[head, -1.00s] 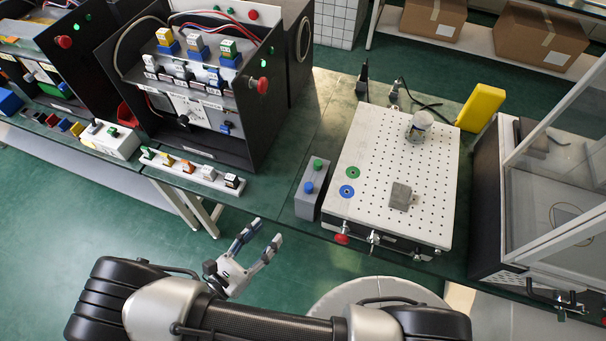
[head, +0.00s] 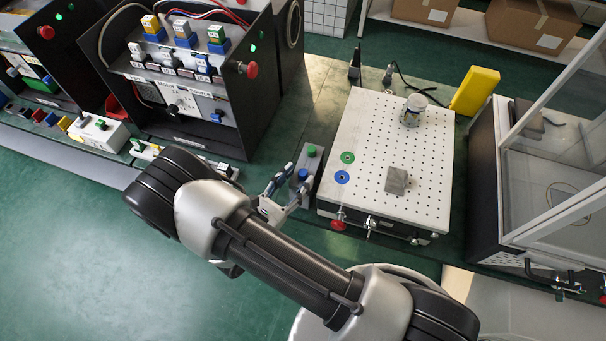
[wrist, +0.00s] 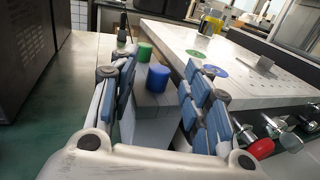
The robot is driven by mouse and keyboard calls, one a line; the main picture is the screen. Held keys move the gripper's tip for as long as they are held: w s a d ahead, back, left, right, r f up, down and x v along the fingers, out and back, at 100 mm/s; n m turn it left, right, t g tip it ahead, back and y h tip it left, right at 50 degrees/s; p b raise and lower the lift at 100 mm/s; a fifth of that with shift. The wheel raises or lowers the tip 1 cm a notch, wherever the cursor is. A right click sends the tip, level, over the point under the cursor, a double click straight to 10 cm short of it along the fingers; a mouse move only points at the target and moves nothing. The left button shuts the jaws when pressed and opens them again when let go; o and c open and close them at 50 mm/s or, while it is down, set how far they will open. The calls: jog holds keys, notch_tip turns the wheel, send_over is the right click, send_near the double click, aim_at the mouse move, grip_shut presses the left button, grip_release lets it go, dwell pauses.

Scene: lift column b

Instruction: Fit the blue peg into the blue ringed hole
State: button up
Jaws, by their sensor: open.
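The blue peg (head: 303,174) stands upright in a grey block (head: 302,194), with a green peg (head: 311,151) behind it in the same block. In the wrist view the blue peg (wrist: 158,78) shows between my fingers, a little ahead of them. My gripper (head: 288,182) is open and reaches toward the block from the front left, its fingers on either side of the block's near end and nothing held. The blue ringed hole (head: 342,177) is on the white perforated board (head: 425,140), near its left edge, and also shows in the wrist view (wrist: 215,70).
A green ringed hole (head: 347,157) lies just behind the blue one. A black equipment box (head: 185,80) stands left.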

jog(key=shift+x, duration=0.85)
jog(key=c, duration=1)
